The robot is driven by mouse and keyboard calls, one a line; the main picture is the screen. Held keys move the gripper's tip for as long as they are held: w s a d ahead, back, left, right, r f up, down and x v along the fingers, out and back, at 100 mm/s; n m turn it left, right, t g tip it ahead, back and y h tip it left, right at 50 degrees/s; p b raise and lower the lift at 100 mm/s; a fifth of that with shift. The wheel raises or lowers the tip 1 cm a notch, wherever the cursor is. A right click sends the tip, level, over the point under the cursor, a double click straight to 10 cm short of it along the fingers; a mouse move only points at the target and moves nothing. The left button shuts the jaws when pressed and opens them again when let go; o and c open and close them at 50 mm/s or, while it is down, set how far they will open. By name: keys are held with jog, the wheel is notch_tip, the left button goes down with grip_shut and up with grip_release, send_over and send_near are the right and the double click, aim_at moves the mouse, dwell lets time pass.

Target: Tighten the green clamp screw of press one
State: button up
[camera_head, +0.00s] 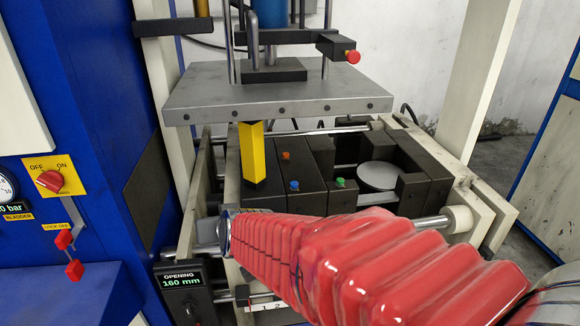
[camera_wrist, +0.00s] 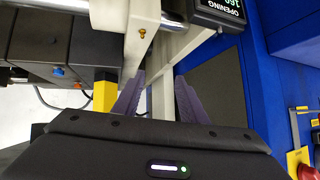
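The green clamp screw (camera_head: 340,182) is a small knob on top of a dark block (camera_head: 342,198) of the press, right of the blue screw (camera_head: 294,185). An orange screw (camera_head: 286,155) is on a dark block farther back. I cannot make out the green screw in the wrist view. My red-sleeved arm reaches across the front of the press. My gripper's purple fingers (camera_wrist: 160,80) are apart with nothing between them in the wrist view. A pale frame part of the press lies beyond them. The fingertips are not clearly visible in the head view.
A grey plate (camera_head: 277,94) hangs above the blocks, with a yellow post (camera_head: 252,152) below it. A steel rod (camera_head: 432,222) and a display reading 160 mm (camera_head: 183,281) are at the front. A blue cabinet (camera_head: 85,110) stands left, with a red-knobbed lever (camera_head: 65,240).

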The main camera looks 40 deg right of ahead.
jog(key=s+a+r+n+g+y, duration=0.1)
jog(key=s+a, duration=0.3)
jog(key=s, duration=0.5)
jog(key=s+a+r+n+g+y, duration=0.1)
jog(key=s+a+n+g, duration=0.2)
jog(key=s, duration=0.6)
jog(key=a, duration=0.2)
jog(key=shift+a+r+g, duration=0.3)
jog(key=shift+r+g, duration=0.1)
jog(key=shift+s, duration=0.1)
jog(key=shift+c, duration=0.9)
